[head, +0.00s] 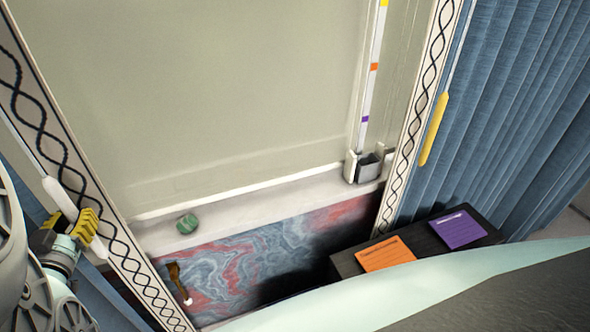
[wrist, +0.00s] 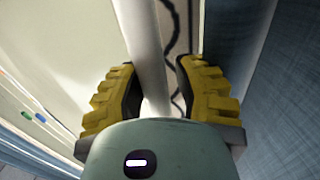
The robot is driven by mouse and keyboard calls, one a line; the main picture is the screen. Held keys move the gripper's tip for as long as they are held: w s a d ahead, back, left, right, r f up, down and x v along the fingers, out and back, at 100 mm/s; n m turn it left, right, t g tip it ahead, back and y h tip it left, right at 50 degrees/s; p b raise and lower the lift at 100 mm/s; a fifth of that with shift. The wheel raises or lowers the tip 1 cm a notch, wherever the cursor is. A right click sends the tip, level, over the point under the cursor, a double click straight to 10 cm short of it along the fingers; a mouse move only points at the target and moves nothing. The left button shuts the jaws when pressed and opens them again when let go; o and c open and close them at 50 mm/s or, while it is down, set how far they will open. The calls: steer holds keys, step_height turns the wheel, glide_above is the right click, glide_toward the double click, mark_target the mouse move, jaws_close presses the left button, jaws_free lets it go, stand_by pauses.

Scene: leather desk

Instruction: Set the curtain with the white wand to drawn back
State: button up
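The white wand (head: 60,197) hangs on a thin cord at the left of the head view, in front of a patterned trim strip. My gripper (head: 84,226) is at the wand's lower part, with its yellow fingers beside it. In the wrist view the white wand (wrist: 143,40) runs between the fingers of my gripper (wrist: 156,68). It lies close to the left finger, and a gap shows towards the right finger, so the gripper looks open. The blue curtain (wrist: 268,85) is at the right of the wrist view. In the head view only parts of this curtain (head: 97,300) show behind my arm.
A second blue curtain (head: 520,100) with a yellow wand (head: 433,130) hangs at the right. A green stone (head: 187,224) lies on the sill. Orange (head: 386,254) and purple (head: 458,230) cards lie on a dark box.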

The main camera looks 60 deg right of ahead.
mark_target(46, 183)
steer(key=o, duration=0.4)
steer(key=shift+r, duration=0.2)
step_height(46, 183, up, 10)
steer(key=shift+f, duration=0.15)
stand_by(0.4)
steer(key=shift+s, duration=0.15)
